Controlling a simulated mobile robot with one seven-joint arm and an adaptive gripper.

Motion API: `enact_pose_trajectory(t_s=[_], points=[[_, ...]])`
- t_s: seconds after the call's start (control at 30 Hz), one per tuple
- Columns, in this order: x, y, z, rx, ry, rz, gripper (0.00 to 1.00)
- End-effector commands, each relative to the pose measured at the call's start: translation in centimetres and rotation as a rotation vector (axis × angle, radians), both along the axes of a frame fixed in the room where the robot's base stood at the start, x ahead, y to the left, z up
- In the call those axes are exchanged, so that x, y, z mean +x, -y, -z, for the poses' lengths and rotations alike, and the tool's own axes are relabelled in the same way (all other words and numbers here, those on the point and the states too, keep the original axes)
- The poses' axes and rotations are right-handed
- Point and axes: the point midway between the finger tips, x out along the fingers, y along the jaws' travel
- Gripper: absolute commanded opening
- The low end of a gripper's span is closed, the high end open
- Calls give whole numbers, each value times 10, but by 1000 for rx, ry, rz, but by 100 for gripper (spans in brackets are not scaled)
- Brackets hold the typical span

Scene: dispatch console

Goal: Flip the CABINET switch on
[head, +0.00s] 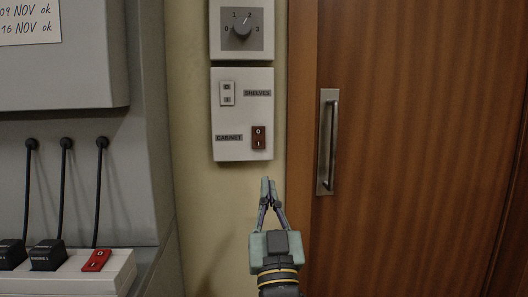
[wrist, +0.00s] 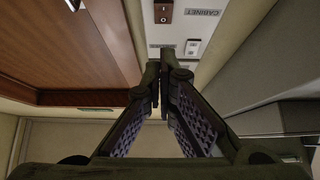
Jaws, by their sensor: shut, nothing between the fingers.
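The CABINET switch (head: 258,138) is a dark red-brown rocker marked O above and I below, at the lower right of a pale wall plate (head: 225,122). Its CABINET label (head: 229,138) is to its left. In the wrist view the rocker (wrist: 163,12) shows upside down near the top edge, with its label (wrist: 204,12) to the right. My gripper (head: 268,181) is shut and empty, pointing up just below the plate in the head view. Its fingertips (wrist: 160,66) appear apart from the rocker in the wrist view. I cannot tell which way the rocker is pressed.
A white SHELVES switch (head: 227,93) is above left on the same plate. A rotary dial (head: 242,29) sits above it. A wooden door with a metal handle (head: 329,142) is at right.

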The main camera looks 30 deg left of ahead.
Motion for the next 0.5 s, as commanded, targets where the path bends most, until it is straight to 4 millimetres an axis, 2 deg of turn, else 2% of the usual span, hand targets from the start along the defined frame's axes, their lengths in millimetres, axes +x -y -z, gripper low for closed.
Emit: enact_pose_trajectory(t_s=[0.27, 0.5], points=[[2, -3, -4, 0, 2, -2, 0], [26, -21, -31, 1, 2, -2, 0]])
